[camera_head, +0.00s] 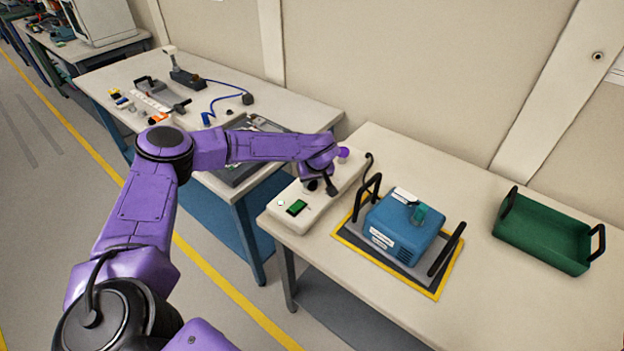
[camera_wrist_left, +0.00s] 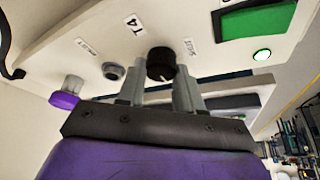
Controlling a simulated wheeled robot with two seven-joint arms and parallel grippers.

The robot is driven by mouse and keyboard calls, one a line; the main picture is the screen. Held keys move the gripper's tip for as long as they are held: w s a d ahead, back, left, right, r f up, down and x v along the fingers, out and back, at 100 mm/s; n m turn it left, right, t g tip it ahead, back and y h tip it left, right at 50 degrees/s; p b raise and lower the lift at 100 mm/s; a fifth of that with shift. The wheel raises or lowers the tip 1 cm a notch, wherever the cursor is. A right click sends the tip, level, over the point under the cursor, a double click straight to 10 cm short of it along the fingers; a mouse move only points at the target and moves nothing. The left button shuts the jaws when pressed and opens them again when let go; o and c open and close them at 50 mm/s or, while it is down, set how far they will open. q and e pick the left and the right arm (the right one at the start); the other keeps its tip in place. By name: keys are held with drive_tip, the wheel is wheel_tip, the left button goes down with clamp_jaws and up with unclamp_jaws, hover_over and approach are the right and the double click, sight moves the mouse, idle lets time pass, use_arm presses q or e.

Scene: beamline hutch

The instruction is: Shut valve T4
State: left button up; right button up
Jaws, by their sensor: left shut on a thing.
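A white control box (camera_head: 291,218) stands at the left end of the near table. It also shows from close up in the wrist view (camera_wrist_left: 222,63), with a T4 label (camera_wrist_left: 132,22) on its face. My left gripper (camera_head: 319,186) is at this box. In the wrist view its two fingers (camera_wrist_left: 159,92) are closed around a round black knob (camera_wrist_left: 160,63) beneath the T4 label. Small labels sit on either side of the knob, too blurred to read surely. A thin pale mark shows on the knob. In the head view my gripper hides the knob.
A grey round fitting (camera_wrist_left: 113,71) sits beside the knob. A blue device (camera_head: 398,235) with black handles and a green tray (camera_head: 543,237) stand to the right. Another bench (camera_head: 290,113) holds tools.

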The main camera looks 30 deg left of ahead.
use_arm(q)
drive_tip(key=shift+n+y, duration=0.3)
drive_tip(key=shift+n, duration=0.7)
drive_tip(key=shift+w+n+g, duration=0.1)
drive_tip(key=shift+n+g, duration=0.5)
drive_tip(key=shift+n, duration=0.3)
drive_tip(key=n+g, duration=0.1)
drive_tip(key=n, duration=0.2)
drive_tip(key=shift+f+n+y+b, duration=0.1)
drive_tip(key=shift+n+y+b, duration=0.2)
drive_tip(key=shift+b, duration=0.05)
drive_tip(key=n+g+b, duration=0.2)
drive_tip(key=n, duration=0.3)
drive_tip(key=shift+w+b, duration=0.15)
drive_tip(key=shift+b, duration=0.25)
drive_tip(key=shift+n+g+h+b, duration=0.45)
drive_tip(key=shift+n+b, duration=0.1)
drive_tip(key=shift+n, duration=0.65)
drive_tip(key=shift+n+g+h+b, duration=0.35)
drive_tip(key=shift+n+g+b, duration=0.15)
drive_tip(key=shift+n, duration=0.7)
drive_tip(key=o, duration=1)
drive_tip(key=shift+o, duration=0.2)
